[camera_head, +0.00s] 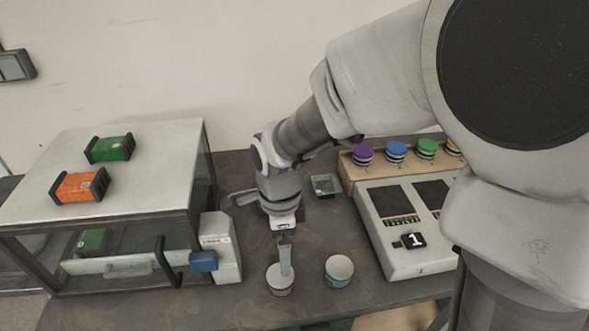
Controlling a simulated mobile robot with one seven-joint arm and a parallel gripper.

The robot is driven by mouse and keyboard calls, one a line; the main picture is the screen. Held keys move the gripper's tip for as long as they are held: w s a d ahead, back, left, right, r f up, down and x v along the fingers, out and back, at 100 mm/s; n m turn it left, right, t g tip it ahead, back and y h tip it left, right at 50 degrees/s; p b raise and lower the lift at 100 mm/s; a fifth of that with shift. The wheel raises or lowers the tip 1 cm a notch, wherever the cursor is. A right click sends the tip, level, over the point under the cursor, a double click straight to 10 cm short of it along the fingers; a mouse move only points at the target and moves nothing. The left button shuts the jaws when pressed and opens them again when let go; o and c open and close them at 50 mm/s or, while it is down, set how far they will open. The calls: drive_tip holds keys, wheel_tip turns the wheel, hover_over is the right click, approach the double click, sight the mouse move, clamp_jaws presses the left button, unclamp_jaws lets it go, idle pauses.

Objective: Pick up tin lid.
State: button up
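Two small round tins stand near the front of the dark table. One tin (280,288) has a brown-tinted side and is directly below my gripper (285,268). The other tin (338,273) has a teal side and a pale round top, and it stands a little to the right. I cannot tell which pale top is the tin lid. My gripper points down, and its fingers overlap the top of the left tin in the picture. The fingers show edge-on, so their opening and any contact are hidden.
A glass-fronted cabinet (150,170) with green and orange boxes on top stands at left. A grey-white device (218,240) is beside it. A panel (385,262) with dark screens and a rack of coloured round pieces is at right. A small tray (325,185) lies behind.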

hover_over(280, 275)
drive_tip(key=f, duration=0.4)
drive_tip(key=shift+d+f+b, duration=0.3)
drive_tip(key=shift+d+f, duration=0.1)
drive_tip(key=shift+a+f+b, duration=0.2)
drive_tip(key=shift+f+b, duration=0.05)
drive_tip(key=shift+f, duration=1.05)
drive_tip(key=shift+a+f+b, duration=0.15)
drive_tip(key=shift+f+b, duration=0.05)
drive_tip(key=shift+f, duration=1.1)
drive_tip(key=c, duration=1.2)
drive_tip(key=shift+r, duration=0.1)
drive_tip(key=shift+c, duration=0.2)
